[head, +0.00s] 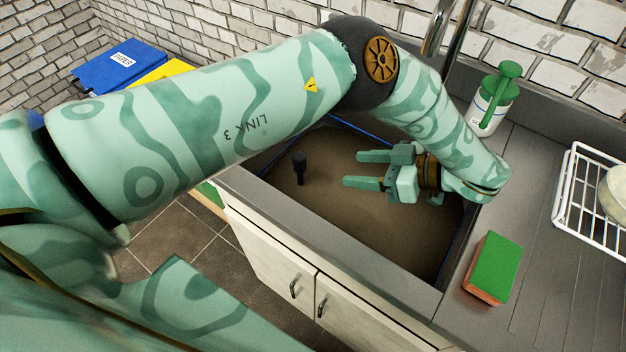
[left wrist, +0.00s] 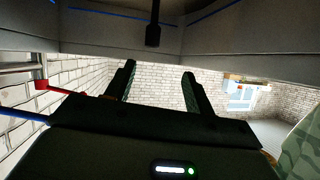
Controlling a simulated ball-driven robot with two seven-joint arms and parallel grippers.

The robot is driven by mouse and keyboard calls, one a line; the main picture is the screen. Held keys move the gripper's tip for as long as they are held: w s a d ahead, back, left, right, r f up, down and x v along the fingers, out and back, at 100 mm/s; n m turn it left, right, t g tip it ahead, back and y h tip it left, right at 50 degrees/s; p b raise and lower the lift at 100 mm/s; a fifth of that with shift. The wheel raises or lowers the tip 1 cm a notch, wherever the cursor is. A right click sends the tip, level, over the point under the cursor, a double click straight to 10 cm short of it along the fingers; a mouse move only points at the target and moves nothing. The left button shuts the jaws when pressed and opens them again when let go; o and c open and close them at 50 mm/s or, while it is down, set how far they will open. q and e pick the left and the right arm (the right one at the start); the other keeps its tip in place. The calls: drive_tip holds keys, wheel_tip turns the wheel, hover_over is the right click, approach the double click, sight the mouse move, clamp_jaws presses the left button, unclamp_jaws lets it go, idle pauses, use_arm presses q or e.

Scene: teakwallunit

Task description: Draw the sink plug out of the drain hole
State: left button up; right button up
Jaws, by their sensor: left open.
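The sink plug (head: 299,168) is a small black upright piece with a thicker top, standing in the brown-looking sink basin (head: 325,208) toward its left side. Its lower end and the drain hole cannot be made out. My left gripper (head: 353,169) is inside the sink outline, to the right of the plug, with its fingers pointing left toward it. The jaws are open and empty, with a visible gap to the plug. In the left wrist view the dark plug (left wrist: 153,28) shows at the top centre, beyond the open fingertips (left wrist: 159,69). My right gripper is not in view.
A green and orange sponge (head: 494,267) lies on the counter at the sink's right. A soap bottle (head: 487,113) with a green pump, the tap (head: 455,40) and a white dish rack (head: 566,195) stand nearby. Blue (head: 118,66) and yellow bins are at the back left.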

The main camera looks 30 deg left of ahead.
use_arm(q)
drive_tip(key=w+f+n, duration=0.1)
drive_tip(key=w, duration=0.1)
hover_over(300, 175)
drive_tip(key=w+d, duration=0.1)
drive_tip(key=d, duration=0.3)
wheel_tip(300, 175, down, 4)
drive_tip(key=r, duration=0.1)
drive_tip(key=shift+n+g, duration=0.4)
drive_tip(key=x, duration=0.2)
drive_tip(key=b+x, duration=0.1)
drive_tip(key=x, duration=0.1)
drive_tip(key=b+x, duration=0.1)
drive_tip(key=x, duration=0.1)
drive_tip(key=shift+w+a+f, duration=0.25)
drive_tip(key=shift+a, duration=0.15)
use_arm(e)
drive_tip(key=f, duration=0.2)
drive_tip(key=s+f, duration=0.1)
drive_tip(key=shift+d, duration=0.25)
use_arm(q)
clamp_jaws()
